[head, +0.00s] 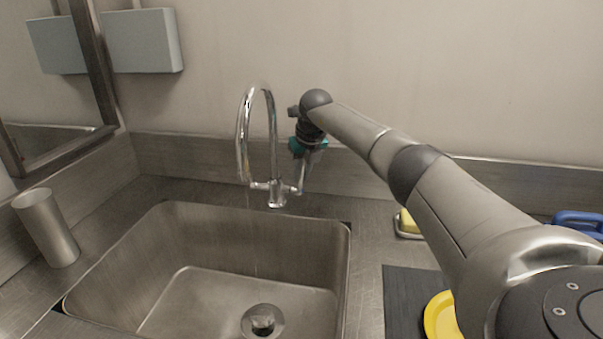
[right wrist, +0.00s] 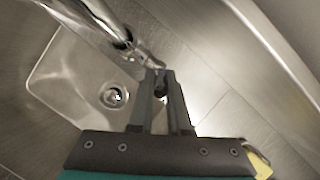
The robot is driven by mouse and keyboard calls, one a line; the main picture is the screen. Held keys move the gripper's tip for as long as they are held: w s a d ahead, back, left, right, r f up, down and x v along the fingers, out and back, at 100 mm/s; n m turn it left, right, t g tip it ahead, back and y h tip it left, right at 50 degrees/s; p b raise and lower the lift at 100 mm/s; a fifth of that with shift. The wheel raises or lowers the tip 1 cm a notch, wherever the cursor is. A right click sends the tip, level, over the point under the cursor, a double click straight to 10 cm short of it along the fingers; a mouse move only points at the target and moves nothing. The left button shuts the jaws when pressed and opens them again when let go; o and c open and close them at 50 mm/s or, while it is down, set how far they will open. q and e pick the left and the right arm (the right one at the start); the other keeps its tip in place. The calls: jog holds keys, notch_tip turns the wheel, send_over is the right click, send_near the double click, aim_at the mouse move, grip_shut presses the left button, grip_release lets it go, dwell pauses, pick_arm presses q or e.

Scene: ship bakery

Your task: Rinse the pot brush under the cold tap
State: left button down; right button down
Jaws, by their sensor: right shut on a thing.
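The chrome tap (head: 272,140) stands behind the steel sink (head: 335,290), its curved spout over the basin. Faint thin streaks below the spout look like a trickle of water. My right gripper (head: 299,183) is at the lever on the right of the tap base. In the right wrist view its fingers (right wrist: 160,76) are closed on the end of the tap lever (right wrist: 150,60). The fingers partly hide the lever. The sink also shows in the right wrist view (right wrist: 45,85). I cannot make out a pot brush in either view. My left gripper is out of view.
A steel cylinder (head: 46,228) stands left of the sink. On the right are a yellow sponge (head: 408,222) in a dish, a dark mat (head: 400,290) with a round yellow thing (head: 440,315), and a blue object (head: 578,220). The basin looks empty.

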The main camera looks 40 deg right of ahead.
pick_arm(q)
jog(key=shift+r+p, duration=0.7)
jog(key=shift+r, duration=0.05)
pick_arm(e)
jog(key=shift+w+d+r+g+y, duration=0.15)
jog(key=shift+w+d+g+y, duration=0.15)
jog(key=shift+y, duration=0.2)
jog(key=c, duration=0.9)
grip_release()
jog(key=shift+o, duration=0.2)
